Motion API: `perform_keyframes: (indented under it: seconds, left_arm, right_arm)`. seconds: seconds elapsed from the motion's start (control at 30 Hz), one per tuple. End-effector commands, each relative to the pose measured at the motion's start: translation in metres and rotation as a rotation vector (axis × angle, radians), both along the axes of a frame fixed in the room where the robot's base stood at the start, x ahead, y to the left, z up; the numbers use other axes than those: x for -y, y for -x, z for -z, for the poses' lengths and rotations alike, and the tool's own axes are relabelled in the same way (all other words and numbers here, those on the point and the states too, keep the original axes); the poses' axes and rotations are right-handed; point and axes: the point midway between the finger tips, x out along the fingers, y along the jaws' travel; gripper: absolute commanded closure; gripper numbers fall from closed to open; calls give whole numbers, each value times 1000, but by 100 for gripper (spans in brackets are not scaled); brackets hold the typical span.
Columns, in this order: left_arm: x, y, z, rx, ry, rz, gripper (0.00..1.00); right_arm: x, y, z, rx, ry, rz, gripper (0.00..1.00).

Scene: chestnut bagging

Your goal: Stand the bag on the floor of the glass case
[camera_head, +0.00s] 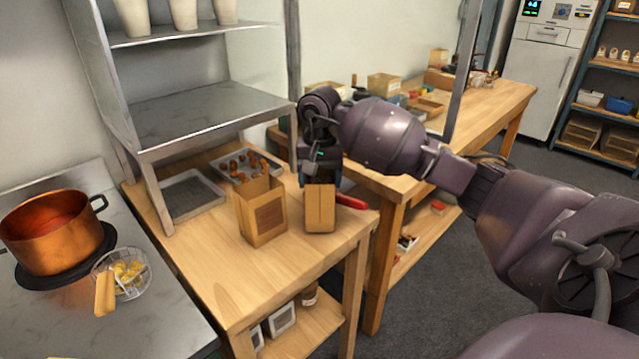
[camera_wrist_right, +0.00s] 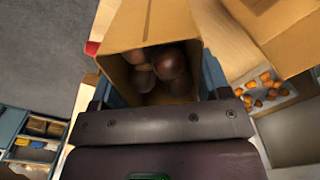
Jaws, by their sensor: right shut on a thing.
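A brown paper bag (camera_head: 320,210) is held upright by my right gripper (camera_head: 320,182) over the front right of the wooden table. Whether its base touches the table I cannot tell. In the right wrist view the bag (camera_wrist_right: 125,28) is open at the top, with several dark chestnuts (camera_wrist_right: 168,68) inside. The gripper's blue fingers show on both sides of it. A metal-framed case with shelves (camera_head: 205,100) stands at the left, behind the table's front part; I cannot make out its glass. My left gripper is in neither view.
A second paper bag (camera_head: 262,215) stands just left of the held one. Behind are a tray of chestnuts (camera_head: 228,174) and a grey tray (camera_head: 185,204). A red-handled thing (camera_head: 350,201) lies right of the held bag. A copper pot (camera_head: 50,240) and a wire basket (camera_head: 108,287) are at left.

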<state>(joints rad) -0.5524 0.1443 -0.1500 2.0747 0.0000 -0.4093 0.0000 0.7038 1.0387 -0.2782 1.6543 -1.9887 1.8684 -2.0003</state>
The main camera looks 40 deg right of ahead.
Motion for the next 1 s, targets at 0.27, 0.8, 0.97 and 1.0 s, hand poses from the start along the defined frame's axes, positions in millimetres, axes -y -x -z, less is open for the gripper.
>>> perform_keyframes:
  seconds: [0.27,0.8,0.97,1.0]
  left_arm:
    - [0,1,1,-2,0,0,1]
    - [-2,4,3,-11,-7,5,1]
    - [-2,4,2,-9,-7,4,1]
    - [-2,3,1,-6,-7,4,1]
  right_arm:
    - [0,0,13,3,0,0,84]
    - [0,0,16,1,0,0,5]
    - [0,0,15,1,0,0,5]
    - [0,0,13,2,-1,0,5]
